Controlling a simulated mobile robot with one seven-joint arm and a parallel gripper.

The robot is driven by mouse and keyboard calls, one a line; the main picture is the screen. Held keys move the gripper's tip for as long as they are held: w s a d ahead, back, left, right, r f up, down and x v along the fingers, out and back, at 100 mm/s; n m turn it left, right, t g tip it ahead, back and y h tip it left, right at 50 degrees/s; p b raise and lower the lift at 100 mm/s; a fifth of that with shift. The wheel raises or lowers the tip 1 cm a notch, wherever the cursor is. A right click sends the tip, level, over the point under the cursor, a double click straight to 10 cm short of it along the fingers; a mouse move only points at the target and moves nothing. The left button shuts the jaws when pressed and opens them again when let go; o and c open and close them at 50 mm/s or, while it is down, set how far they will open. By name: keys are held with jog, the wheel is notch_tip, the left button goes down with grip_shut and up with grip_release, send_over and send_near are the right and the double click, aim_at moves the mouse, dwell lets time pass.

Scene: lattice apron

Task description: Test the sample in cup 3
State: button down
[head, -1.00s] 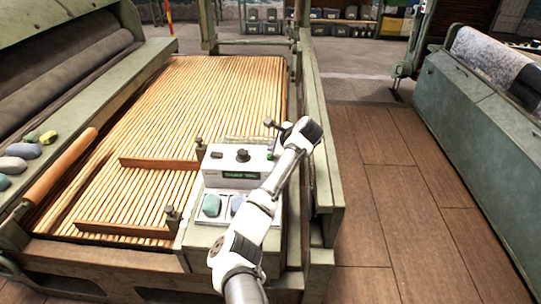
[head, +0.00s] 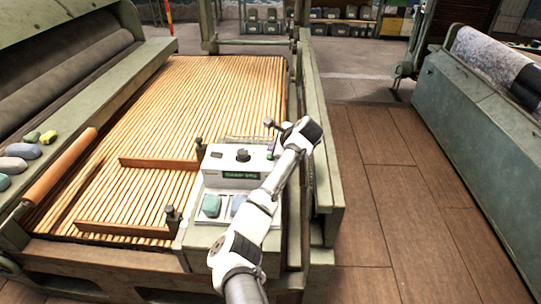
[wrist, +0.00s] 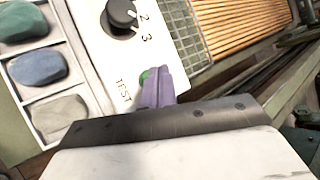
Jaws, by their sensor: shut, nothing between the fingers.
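The tester box (head: 226,160) is white, with a dark knob (wrist: 121,14), marks 2 and 3 beside it, and the word TEST. A green button (wrist: 146,76) shows partly behind my gripper (wrist: 157,84), whose purple fingers are shut and empty. The fingertips are at the button; I cannot tell whether they press it. In the head view my gripper (head: 271,155) is at the box's right end. The display (head: 240,175) is lit green with text too small to read.
The box stands at the right front corner of a slatted wooden bed (head: 190,100). Wooden bars (head: 125,230) lie on the slats at left. Several stones (head: 22,150) sit on the left ledge. A wooden floor (head: 400,190) is open at right, before a green machine (head: 470,130).

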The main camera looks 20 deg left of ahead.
jog(key=shift+f, duration=0.4)
jog(key=shift+f, duration=0.6)
dwell(0.7)
jog(key=shift+r, duration=0.1)
jog(key=shift+r+p, duration=0.9)
jog(key=shift+p, duration=0.1)
jog(key=shift+r, duration=0.1)
notch_tip(320, 180, up, 5)
jog(key=p, duration=0.4)
jog(key=shift+p, duration=0.3)
